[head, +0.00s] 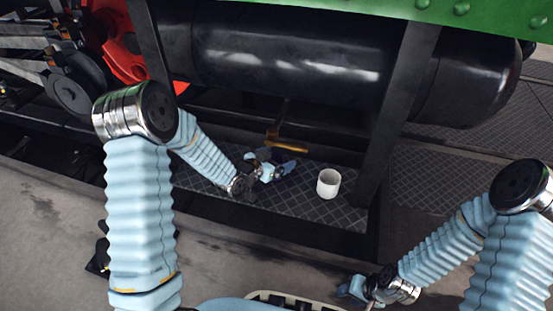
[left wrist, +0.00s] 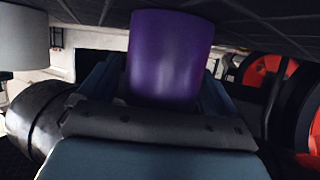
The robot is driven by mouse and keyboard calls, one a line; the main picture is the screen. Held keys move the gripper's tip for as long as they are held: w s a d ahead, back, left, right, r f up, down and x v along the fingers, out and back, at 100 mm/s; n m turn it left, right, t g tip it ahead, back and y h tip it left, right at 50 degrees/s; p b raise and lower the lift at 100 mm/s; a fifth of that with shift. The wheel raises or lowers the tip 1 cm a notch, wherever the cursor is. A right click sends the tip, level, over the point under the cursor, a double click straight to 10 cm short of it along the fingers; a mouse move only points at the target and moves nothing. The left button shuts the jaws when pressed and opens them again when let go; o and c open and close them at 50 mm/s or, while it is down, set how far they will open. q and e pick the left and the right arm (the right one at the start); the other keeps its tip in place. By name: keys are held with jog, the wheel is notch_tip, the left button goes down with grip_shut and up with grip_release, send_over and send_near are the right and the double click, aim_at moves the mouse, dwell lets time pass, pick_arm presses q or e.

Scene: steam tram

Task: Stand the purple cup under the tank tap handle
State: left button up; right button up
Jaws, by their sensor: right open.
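The purple cup (left wrist: 170,58) fills the middle of the left wrist view, against the dark tread plate, which is at the top of that view. My left gripper (head: 276,167) is over the plate, with its fingers close against both sides of the cup, shut on it. In the head view the gripper mostly hides the cup, and I cannot tell whether the cup touches the plate. The orange-brown tap handle (head: 289,146) sticks out below the black tank (head: 285,50), just behind and above my left gripper. My right gripper (head: 356,292) is open and empty at the bottom right.
A white cup (head: 329,183) stands on the tread plate (head: 300,208) to the right of my left gripper; it also shows in the left wrist view (left wrist: 24,38). A dark slanted post (head: 390,120) rises right of it. Red wheel parts (head: 118,45) are at the upper left.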

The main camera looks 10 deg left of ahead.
pick_arm(q)
jog(key=shift+r, duration=0.2)
jog(key=p+v, duration=0.1)
jog(key=v, duration=1.1)
jog(key=shift+p, duration=0.4)
jog(key=shift+f, duration=0.15)
jog(key=shift+c, duration=0.3)
